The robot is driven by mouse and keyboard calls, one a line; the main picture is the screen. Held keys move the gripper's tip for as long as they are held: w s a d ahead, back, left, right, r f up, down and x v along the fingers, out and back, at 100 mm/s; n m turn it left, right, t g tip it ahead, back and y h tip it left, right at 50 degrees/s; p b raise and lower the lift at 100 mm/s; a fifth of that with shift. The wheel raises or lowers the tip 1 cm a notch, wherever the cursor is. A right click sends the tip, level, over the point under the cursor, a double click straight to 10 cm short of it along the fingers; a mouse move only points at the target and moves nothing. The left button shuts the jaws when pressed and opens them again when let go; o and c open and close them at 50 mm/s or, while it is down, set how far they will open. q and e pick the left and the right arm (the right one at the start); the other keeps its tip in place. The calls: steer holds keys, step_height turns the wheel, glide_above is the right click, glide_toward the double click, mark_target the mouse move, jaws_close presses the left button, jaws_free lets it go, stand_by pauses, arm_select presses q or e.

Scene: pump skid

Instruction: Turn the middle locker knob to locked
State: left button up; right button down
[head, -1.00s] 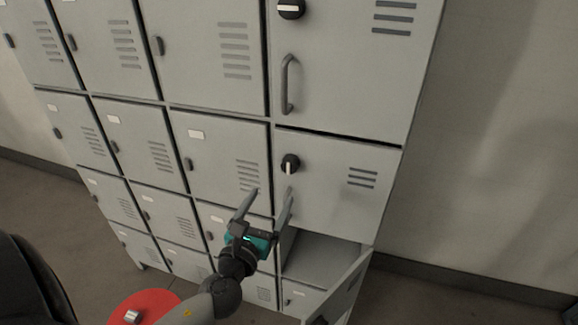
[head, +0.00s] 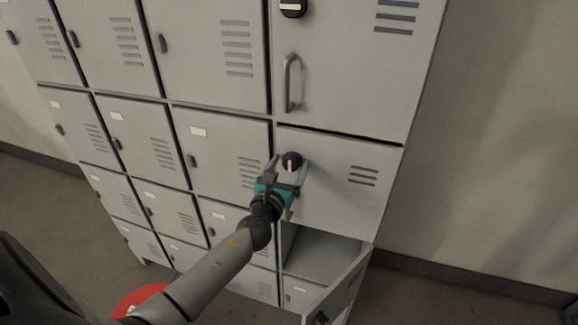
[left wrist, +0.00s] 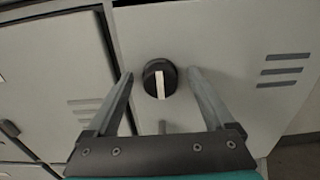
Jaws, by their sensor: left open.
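The middle locker knob (head: 292,161) is a round black knob with a white pointer line, on the grey door (head: 335,190) in the right column. The line stands about vertical in the head view. In the left wrist view the knob (left wrist: 160,78) sits between the fingertips, its white line also close to vertical. My left gripper (head: 289,164) is open, with one finger on each side of the knob. A gap shows between the knob and each finger in the left wrist view (left wrist: 162,80). My right gripper is not in view.
The upper door (head: 345,70) has its own black knob (head: 292,8) with a horizontal white line and a bar handle (head: 290,83). Below the middle door, an open compartment (head: 320,252) has its door (head: 345,285) swung outward.

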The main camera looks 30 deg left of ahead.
arm_select(q)
steer(key=c, duration=1.4)
